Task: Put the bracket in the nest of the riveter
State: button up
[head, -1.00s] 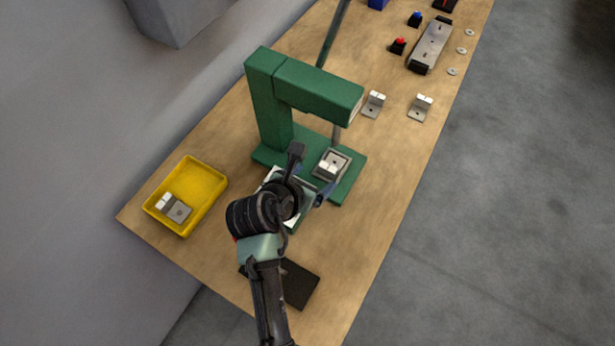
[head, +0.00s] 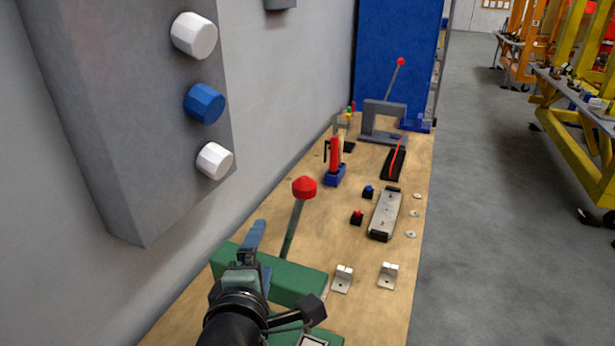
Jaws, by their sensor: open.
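The green riveter (head: 297,282) stands at the near end of the bench, with its lever and red knob (head: 304,188) raised. Its nest (head: 312,340) shows only as a pale-edged corner at the bottom edge, so its contents are cut off. Two small silvery brackets stand on the bench right of the riveter, a left one (head: 342,279) and a right one (head: 387,276). My gripper (head: 261,247), with blue fingers, is open and appears empty. It is raised in front of the riveter's arm in the picture and covers part of it.
A grey box with white and blue knobs (head: 204,104) juts from the wall at left. Farther along the bench are a metal plate fixture (head: 385,214), small red and blue buttons, washers and a grey lever press (head: 384,118). Bare wood lies around the brackets.

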jog(key=s+d+r+m+t, duration=0.1)
jog(key=r+m+t, duration=0.15)
jog(key=r, duration=0.45)
jog(key=s+d+r+m+t, duration=0.15)
jog(key=r+m, duration=0.25)
jog(key=r, duration=0.4)
jog(key=d+r+m+t, duration=0.2)
jog(key=r+m, duration=0.2)
jog(key=r, duration=0.3)
jog(key=s+d+r+m+t, duration=0.1)
jog(key=s+r+m+t, duration=0.2)
jog(key=r, duration=0.5)
jog(key=s+d+r+m+t, duration=0.1)
jog(key=s+r+m+t, duration=0.2)
jog(key=s+r+m, duration=0.2)
jog(key=s+r, duration=0.3)
jog(key=shift+s+d+r+t+y, duration=0.15)
jog(key=shift+d+r+t+y, duration=0.1)
jog(key=shift+r+t+y, duration=0.05)
